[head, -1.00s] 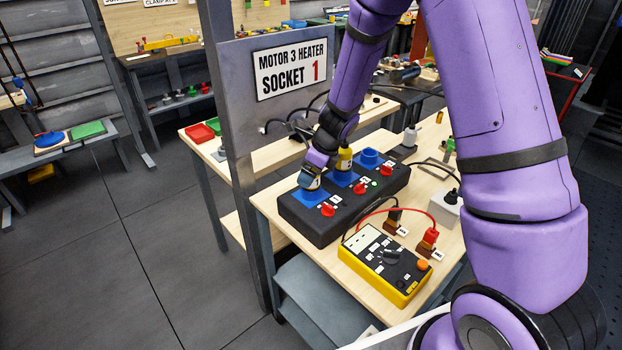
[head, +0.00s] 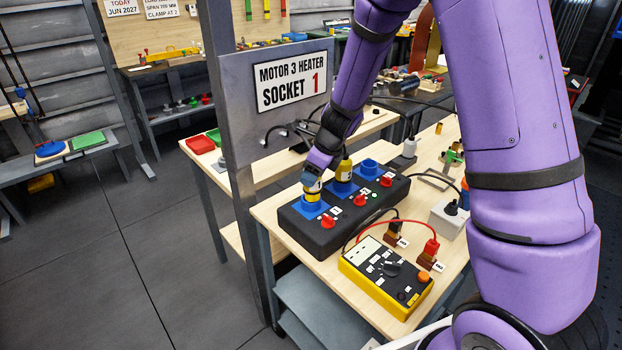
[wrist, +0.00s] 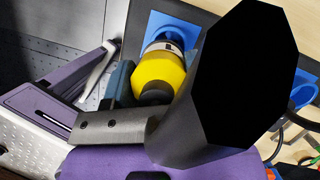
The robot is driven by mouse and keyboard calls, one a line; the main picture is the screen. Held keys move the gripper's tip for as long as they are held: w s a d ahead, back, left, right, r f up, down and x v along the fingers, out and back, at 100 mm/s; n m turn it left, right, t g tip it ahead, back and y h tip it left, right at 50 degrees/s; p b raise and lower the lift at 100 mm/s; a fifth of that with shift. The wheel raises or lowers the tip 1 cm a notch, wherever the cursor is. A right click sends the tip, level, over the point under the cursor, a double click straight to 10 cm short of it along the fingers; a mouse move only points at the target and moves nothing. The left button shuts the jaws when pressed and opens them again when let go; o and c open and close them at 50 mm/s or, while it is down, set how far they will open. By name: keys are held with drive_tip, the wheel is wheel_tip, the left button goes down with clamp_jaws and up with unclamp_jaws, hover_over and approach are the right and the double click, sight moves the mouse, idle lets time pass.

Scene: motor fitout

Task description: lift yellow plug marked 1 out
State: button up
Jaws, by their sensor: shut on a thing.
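The yellow plug (head: 313,197) stands upright at the leftmost blue socket (head: 309,209) of the long black box. My gripper (head: 312,182) is shut on it from above and covers most of it in the head view. In the wrist view the plug (wrist: 160,74) shows a yellow body, a pale band and a dark top, with the blue socket plate (wrist: 168,27) behind it. I cannot tell how deep the plug sits. The number on it is not readable.
Another yellow plug (head: 344,170) stands close by in the middle socket. The third blue socket (head: 369,167) looks empty. Red switches line the black box (head: 325,238). A yellow tester (head: 385,278) with red and black leads lies in front. A metal sign post (head: 240,190) stands left.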

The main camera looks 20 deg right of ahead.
drive_tip(key=s+d+r, duration=0.1)
drive_tip(key=s, duration=1.3)
drive_tip(key=shift+s+d+r, duration=0.15)
drive_tip(key=shift+s+d, duration=0.1)
drive_tip(key=shift+s, duration=0.15)
